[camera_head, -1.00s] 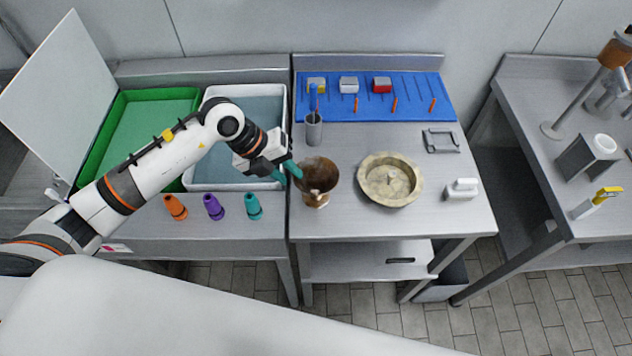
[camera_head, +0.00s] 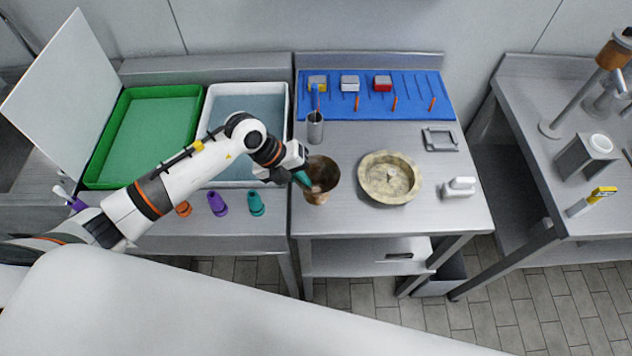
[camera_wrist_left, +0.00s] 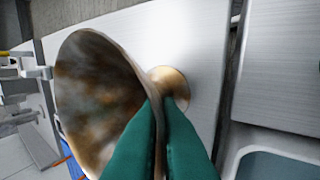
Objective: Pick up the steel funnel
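The funnel (camera_head: 325,170) stands on the right-hand steel table, wide mouth up; it looks brown and mottled, like aged bronze. My left gripper (camera_head: 304,180) is at its left side, with teal fingers overlapping the funnel. In the left wrist view the wide cone (camera_wrist_left: 95,95) fills the left and a brass-coloured flared end (camera_wrist_left: 172,82) shows beyond the fingertips. My right gripper is not in view.
A stone-like round bowl (camera_head: 407,190) stands right of the funnel, and a metal cup (camera_head: 315,130) with tools stands behind it. Purple (camera_head: 217,204) and teal (camera_head: 256,204) cones stand to the left. A white tub (camera_head: 284,105) lies behind my arm. The table between bowl and blue mat (camera_head: 420,85) is clear.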

